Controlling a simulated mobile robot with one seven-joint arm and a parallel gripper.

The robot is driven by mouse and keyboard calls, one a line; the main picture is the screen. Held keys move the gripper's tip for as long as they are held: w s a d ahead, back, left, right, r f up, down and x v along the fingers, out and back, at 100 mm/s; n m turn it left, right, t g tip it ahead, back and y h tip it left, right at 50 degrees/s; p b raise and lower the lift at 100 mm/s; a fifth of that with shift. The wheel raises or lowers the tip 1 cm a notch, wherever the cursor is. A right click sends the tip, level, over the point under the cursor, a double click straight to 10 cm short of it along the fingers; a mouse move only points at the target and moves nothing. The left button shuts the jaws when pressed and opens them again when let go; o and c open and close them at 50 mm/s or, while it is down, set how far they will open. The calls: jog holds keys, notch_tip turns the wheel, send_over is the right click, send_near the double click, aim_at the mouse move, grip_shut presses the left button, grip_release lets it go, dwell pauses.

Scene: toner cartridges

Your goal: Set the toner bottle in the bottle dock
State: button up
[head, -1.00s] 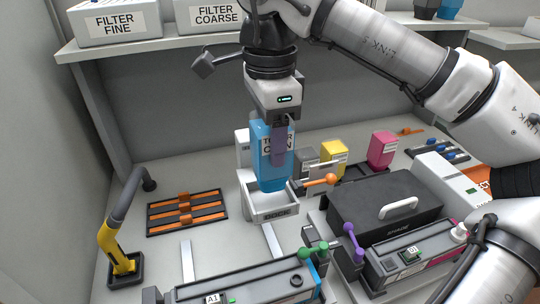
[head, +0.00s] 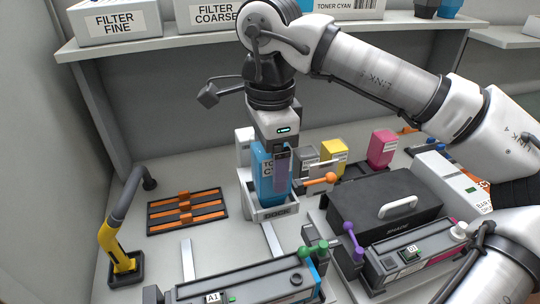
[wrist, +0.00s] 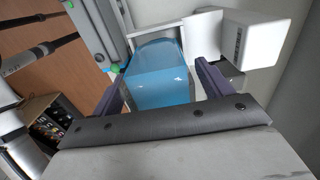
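The cyan toner bottle (head: 263,180) stands upright with its lower end inside the bottle dock (head: 277,212), a pale open-topped tray with a tall back post. The dock's front wall hides the bottle's base. My gripper (head: 281,188) points straight down over the bottle, with one purple finger in front of it. In the wrist view the blue bottle (wrist: 160,78) lies between both fingers, with narrow gaps at its sides, so the gripper looks slightly open around it. The white dock rim (wrist: 172,30) shows beyond the bottle.
An orange-knobbed lever (head: 320,181) lies close to the dock's right. Grey, yellow (head: 333,152) and magenta (head: 382,148) cartridges stand behind a dark lidded box (head: 385,205). An orange-barred rack (head: 187,210) lies left. A printer unit with a green-knobbed lever (head: 314,249) is in front.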

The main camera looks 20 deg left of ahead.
notch_tip(320, 180, up, 12)
jog(key=shift+r, duration=0.2)
dwell(0.4)
dwell(0.4)
